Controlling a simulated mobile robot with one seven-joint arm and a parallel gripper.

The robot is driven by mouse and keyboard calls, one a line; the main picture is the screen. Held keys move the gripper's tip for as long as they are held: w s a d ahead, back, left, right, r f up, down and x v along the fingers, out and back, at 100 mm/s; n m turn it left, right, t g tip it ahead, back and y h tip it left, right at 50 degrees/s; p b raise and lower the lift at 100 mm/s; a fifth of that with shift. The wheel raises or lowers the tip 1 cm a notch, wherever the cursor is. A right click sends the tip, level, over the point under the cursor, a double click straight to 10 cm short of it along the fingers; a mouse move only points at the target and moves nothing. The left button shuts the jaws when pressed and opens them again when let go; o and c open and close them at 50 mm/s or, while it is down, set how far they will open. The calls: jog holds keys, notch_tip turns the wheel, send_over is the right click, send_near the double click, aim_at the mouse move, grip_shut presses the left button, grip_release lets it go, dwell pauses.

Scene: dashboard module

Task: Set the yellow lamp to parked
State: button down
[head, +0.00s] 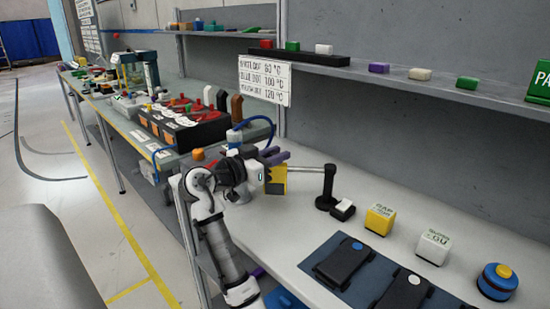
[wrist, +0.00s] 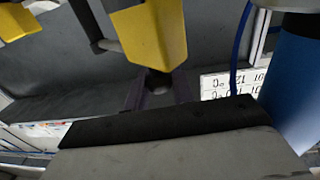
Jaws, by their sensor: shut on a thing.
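The yellow lamp (head: 277,182) hangs at the end of a thin grey rod (head: 305,168) that runs to a black post (head: 328,188) on the white bench. My gripper (head: 274,156) is at the lamp, with its purple fingers just above the yellow part. In the wrist view, the lamp's yellow body (wrist: 150,35) fills the top middle. A dark rounded part of it sits between the two purple fingers (wrist: 158,90), which are shut on it. The exact contact is partly hidden in both views.
A white-topped black block (head: 342,209), a yellow block (head: 380,219) and a white block (head: 433,246) stand right of the post. Black pads (head: 345,262) lie in front. A green sign (head: 541,82), its lettering cut off at "PA", stands on the shelf. A control panel (head: 180,125) is to the left.

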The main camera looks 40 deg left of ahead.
jog(key=c, duration=1.3)
grip_release()
jog(key=shift+o, duration=0.2)
jog(key=s+a+b, duration=0.2)
jog(key=s, duration=1.1)
jog(key=shift+s, duration=0.3)
jog(key=shift+c, duration=0.2)
